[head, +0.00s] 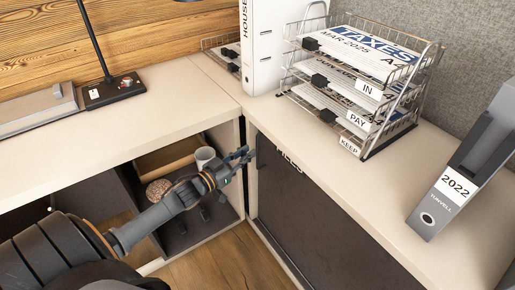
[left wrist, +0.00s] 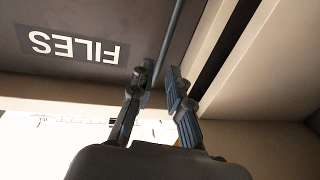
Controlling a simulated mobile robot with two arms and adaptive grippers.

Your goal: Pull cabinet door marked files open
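The dark cabinet door (head: 325,215) is under the right-hand counter. Its FILES label is mostly cut off by the counter edge in the head view. In the left wrist view the white FILES label (left wrist: 73,46) reads upside down on the dark door (left wrist: 120,12). A thin bar handle (left wrist: 172,40) runs along the door beside the label. My left gripper (head: 246,154) is at the door's left edge. In the wrist view its fingers (left wrist: 161,88) are apart, one on each side of the bar's end, with gaps visible. The door looks shut. My right gripper is out of view.
An open cubby at left holds a white mug (head: 205,157), a box (head: 170,157) and a round brown item (head: 158,190). The counter (head: 310,150) overhangs the door. On it stand wire trays (head: 375,125), a white binder (head: 262,45) and a grey 2022 binder (head: 445,200).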

